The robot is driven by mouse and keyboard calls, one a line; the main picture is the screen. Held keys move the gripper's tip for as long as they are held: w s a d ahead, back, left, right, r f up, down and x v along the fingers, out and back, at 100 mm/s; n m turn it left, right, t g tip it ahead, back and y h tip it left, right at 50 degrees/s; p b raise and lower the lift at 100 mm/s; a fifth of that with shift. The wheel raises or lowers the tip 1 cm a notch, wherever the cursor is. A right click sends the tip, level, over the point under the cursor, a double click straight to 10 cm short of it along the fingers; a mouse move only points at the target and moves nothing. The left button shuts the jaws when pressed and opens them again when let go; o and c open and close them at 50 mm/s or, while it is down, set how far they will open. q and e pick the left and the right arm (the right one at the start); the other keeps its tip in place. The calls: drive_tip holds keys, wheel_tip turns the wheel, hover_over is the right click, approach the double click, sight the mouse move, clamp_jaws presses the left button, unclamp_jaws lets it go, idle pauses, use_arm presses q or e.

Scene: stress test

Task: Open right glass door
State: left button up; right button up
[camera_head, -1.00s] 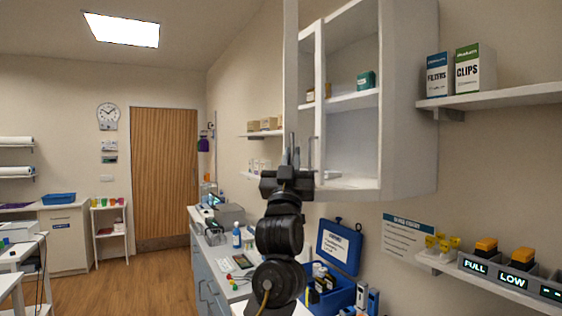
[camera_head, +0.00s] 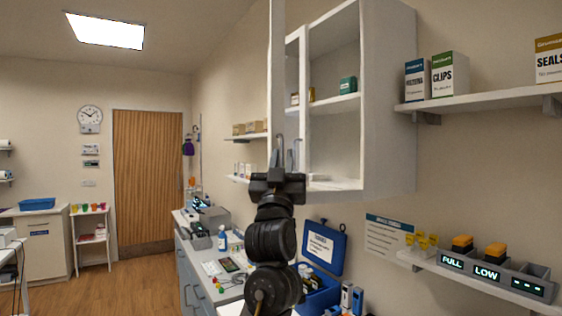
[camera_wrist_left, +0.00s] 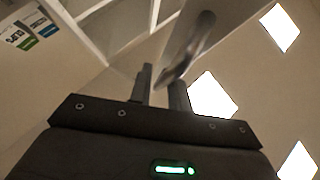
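A white wall cabinet (camera_head: 388,110) hangs on the right wall. Its right part is uncovered, and shelves show inside. The right glass door (camera_head: 277,70) stands swung out and shows nearly edge-on as a tall white strip. Its grey bar handle (camera_head: 281,146) is at the lower end and shows blurred in the left wrist view (camera_wrist_left: 192,45). My left gripper (camera_head: 281,160) is below the door with its fingers apart, close around the handle's lower end. I cannot tell whether they touch it. The fingers also show in the left wrist view (camera_wrist_left: 161,88). My right gripper is out of view.
A shelf (camera_head: 480,102) with boxes is right of the cabinet. A lower shelf (camera_head: 420,261) holds labelled bins. Below my arm are a counter (camera_head: 225,290) and an open blue case (camera_head: 325,248). Open floor lies at the left.

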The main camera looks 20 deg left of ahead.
use_arm(q)
drive_tip(key=b+v, duration=0.4)
drive_tip(key=v, duration=0.6)
drive_tip(key=shift+s+f, duration=0.25)
drive_tip(key=shift+f, duration=0.05)
drive_tip(key=shift+d, duration=0.1)
